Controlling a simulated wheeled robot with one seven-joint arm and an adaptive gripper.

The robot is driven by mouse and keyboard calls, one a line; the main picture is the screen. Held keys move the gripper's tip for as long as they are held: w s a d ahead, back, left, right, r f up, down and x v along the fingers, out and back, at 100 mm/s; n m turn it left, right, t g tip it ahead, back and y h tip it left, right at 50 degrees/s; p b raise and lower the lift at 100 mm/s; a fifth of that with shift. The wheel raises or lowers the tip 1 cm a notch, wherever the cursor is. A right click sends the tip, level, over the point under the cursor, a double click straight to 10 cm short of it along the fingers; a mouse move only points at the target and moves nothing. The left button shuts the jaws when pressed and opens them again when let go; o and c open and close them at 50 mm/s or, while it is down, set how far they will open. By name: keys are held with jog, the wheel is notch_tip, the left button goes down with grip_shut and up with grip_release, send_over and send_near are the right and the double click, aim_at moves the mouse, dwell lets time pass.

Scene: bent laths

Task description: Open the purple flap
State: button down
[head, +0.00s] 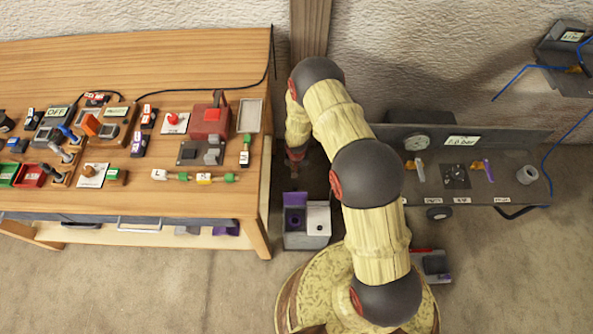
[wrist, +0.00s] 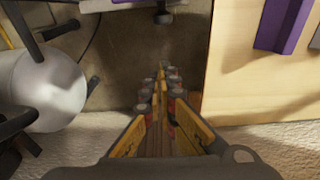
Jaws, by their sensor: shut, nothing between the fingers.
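A small grey-white box (head: 306,241) stands on the floor right of the wooden table in the head view. A purple flap (head: 296,199) shows at its back left, above a dark purple opening; it looks raised, but is too small to be sure. A white face with a dark round spot is beside it. My gripper (head: 296,157) hangs down behind the box, near the wall and apart from the flap. In the wrist view my gripper (wrist: 161,72) is shut and empty. A purple piece (wrist: 285,22) lies at upper right there; I cannot tell whether it is the flap.
The wooden table (head: 180,80) at left carries several switches, boxes and cables. A grey bench (head: 470,150) with a gauge stands at right, beyond my arm. A dark cable hangs over the table's right edge. Between table and box is a narrow strip of floor.

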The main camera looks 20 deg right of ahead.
jog(key=s+a+r+p, duration=0.1)
jog(key=s+r+p, duration=0.1)
jog(key=r, duration=0.6)
jog(key=shift+s+r, duration=0.3)
jog(key=shift+s, duration=0.4)
